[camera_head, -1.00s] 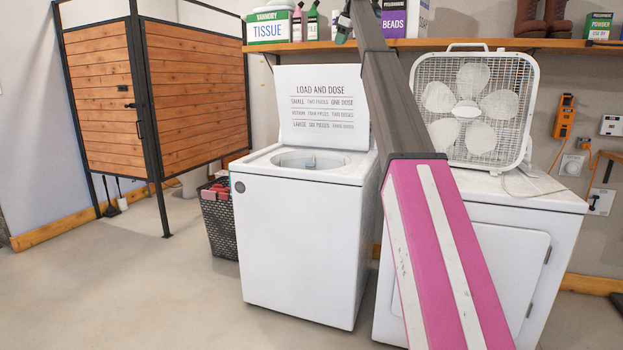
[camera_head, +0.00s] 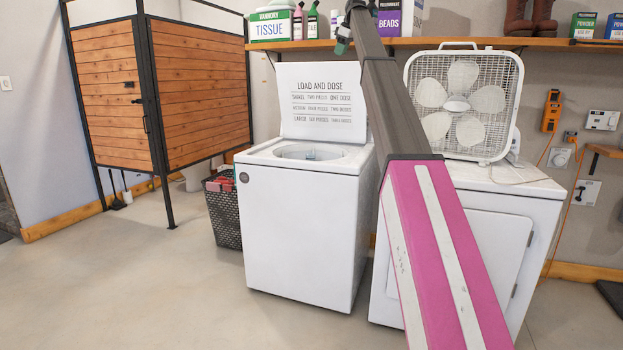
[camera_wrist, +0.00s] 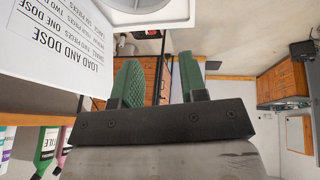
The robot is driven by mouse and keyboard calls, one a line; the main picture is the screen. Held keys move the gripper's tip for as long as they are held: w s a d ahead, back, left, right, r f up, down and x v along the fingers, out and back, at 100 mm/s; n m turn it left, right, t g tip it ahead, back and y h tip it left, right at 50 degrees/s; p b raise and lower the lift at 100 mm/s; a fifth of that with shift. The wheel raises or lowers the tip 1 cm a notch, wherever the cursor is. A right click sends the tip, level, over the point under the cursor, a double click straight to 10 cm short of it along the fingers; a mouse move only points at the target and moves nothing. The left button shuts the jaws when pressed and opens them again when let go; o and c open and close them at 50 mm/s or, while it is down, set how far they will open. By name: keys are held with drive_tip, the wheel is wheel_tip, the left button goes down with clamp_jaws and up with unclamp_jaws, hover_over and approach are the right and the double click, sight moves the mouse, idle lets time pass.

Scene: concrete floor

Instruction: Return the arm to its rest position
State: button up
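My arm, with a dark upper link and a pink-and-white lower link, rises diagonally across the head view. My gripper (camera_head: 343,38) is small at its upper end, in front of the shelf. In the wrist view, its two green fingers (camera_wrist: 160,78) stand apart with nothing between them. The gripper is open and empty. In that view the open washer lid lies at the upper left.
A white washer (camera_head: 305,220) with its lid up stands beside a dryer (camera_head: 540,215) carrying a box fan (camera_head: 462,105). A shelf (camera_head: 470,43) holds boxes and bottles above. A basket (camera_head: 224,217) stands left of the washer. Open floor lies at front left.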

drive_tip(key=s+d+f+m+g, duration=0.15)
drive_tip(key=s+f, duration=0.45)
drive_tip(key=f, duration=1.2)
drive_tip(key=s+f+m+h, duration=0.1)
drive_tip(key=s+f+m, duration=0.35)
drive_tip(key=f, duration=1.25)
drive_tip(key=s+d+f+m, duration=0.1)
drive_tip(key=s+f, duration=0.6)
drive_tip(key=f, duration=1.1)
drive_tip(key=s+d+f+m+h, duration=0.1)
drive_tip(key=s+d+f+m, duration=0.15)
drive_tip(key=s+f, duration=1.55)
drive_tip(key=s+f+m, duration=0.1)
drive_tip(key=s+f, duration=0.3)
drive_tip(key=s, duration=0.4)
drive_tip(key=s+f+m+g+h, duration=0.1)
drive_tip(key=s+f+m, duration=0.1)
drive_tip(key=s+f, duration=0.3)
drive_tip(key=s+d+f+m+g, duration=0.1)
drive_tip(key=s+f, duration=0.4)
drive_tip(key=s, duration=0.7)
drive_tip(key=shift+f, duration=0.25)
